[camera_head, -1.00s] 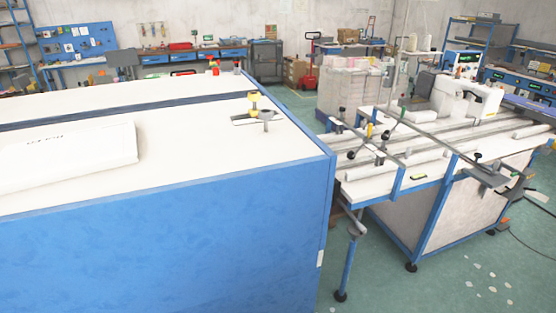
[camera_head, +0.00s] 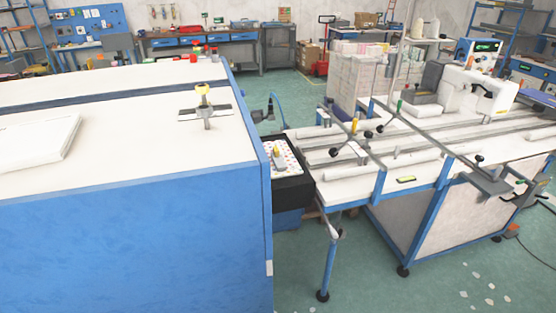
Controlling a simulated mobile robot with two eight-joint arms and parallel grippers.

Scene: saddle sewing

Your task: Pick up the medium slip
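A flat white slab-like item (camera_head: 38,142), perhaps folded or stacked cloth, lies on the white top of the blue-sided table (camera_head: 130,150) at the left; its left part is cut off by the frame edge. I cannot tell whether it is the medium slip. No other thing in view is clearly a slip. Neither of my grippers is in view.
A yellow-topped fixture (camera_head: 206,100) stands on the table. A black bin-like unit (camera_head: 293,190) with a spotted white top stands in the gap beside it. A blue-framed sewing bench (camera_head: 345,185) with a white sewing machine (camera_head: 470,88) is at the right.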

